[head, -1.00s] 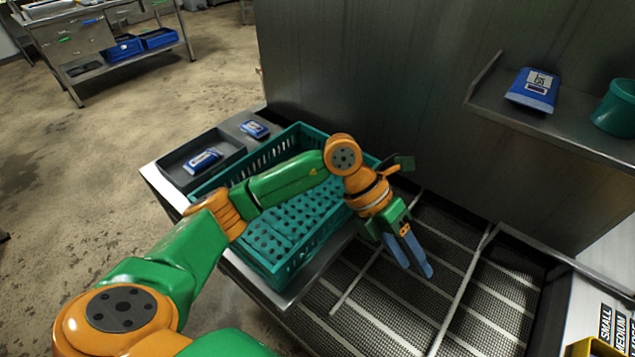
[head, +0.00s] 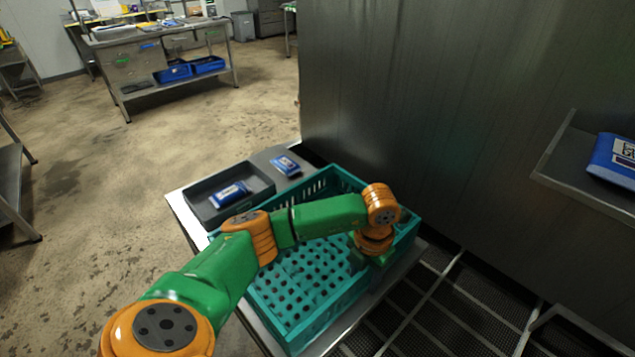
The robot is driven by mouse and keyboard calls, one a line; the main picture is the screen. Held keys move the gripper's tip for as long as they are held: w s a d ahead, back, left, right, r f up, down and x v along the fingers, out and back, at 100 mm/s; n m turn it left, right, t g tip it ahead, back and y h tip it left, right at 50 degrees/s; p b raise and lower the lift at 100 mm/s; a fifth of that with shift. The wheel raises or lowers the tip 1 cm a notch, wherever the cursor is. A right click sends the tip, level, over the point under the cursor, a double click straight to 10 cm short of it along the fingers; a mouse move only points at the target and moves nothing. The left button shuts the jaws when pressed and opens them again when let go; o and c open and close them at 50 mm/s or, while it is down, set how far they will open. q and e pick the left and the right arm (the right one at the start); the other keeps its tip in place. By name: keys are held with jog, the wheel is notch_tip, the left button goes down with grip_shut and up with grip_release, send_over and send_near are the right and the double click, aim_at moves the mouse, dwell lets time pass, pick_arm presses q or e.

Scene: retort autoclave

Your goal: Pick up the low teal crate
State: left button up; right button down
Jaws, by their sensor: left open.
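The low teal crate (head: 298,334) has slotted walls and a perforated floor, and it sits on a metal table. It looks empty where its floor shows. My left arm reaches across it from the lower left. My left gripper (head: 372,258) is at the crate's right side, pointing down, mostly hidden behind its own wrist. I cannot see its fingertips clearly, or whether they touch the crate wall. Nothing is seen held. My right gripper is not in view.
A dark grey tray (head: 262,180) holding a blue packet (head: 230,193) stands left of the crate. Another blue packet (head: 285,165) lies behind. A steel wall and a shelf (head: 580,170) bound the right. A mesh grating (head: 420,310) lies right of the table.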

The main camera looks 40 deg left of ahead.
pick_arm(q)
jog(key=shift+s+d+r, duration=0.1)
grip_shut()
dwell(1.2)
